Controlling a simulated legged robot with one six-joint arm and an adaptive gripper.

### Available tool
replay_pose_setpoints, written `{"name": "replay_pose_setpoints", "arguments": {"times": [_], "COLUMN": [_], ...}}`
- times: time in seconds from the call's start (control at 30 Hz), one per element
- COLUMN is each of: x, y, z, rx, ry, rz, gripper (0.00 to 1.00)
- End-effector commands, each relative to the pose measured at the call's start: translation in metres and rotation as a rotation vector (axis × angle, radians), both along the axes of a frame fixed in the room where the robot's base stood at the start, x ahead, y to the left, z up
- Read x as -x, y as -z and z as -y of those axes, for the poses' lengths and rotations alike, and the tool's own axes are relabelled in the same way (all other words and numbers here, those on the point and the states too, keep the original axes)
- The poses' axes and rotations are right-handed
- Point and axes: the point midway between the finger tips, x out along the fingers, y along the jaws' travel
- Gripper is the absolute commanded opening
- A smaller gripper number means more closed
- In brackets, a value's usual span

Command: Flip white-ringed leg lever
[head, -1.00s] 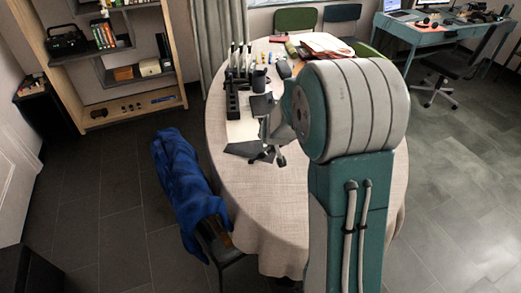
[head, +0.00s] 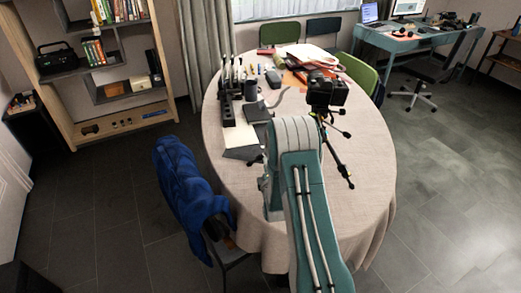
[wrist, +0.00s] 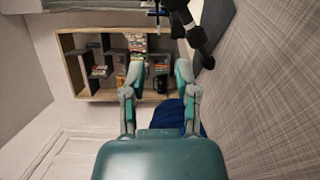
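A black tripod (head: 336,140) with a camera (head: 326,92) on top stands on the round table (head: 360,160), right of my arm's front end. Its dark legs spread onto the cloth, and some are hidden behind my arm. I cannot make out a white-ringed lever in the head view. In the wrist view, a dark jointed part (wrist: 190,28) shows at the top, beyond the fingers; whether it belongs to the tripod is unclear. My gripper (wrist: 158,76) has its two fingers apart with nothing between them. In the head view my arm hides most of it.
A chair with a blue jacket (head: 187,187) is at the table's left. The table's right side is clear.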

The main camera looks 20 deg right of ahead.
Motion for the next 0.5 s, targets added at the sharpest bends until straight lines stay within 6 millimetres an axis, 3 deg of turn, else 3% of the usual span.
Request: {"name": "replay_pose_setpoints", "arguments": {"times": [0.5], "x": [-0.081], "y": [-0.001], "z": [0.022], "rx": [-0.001], "ry": [0.000], "rz": [0.000], "gripper": [0.39]}}
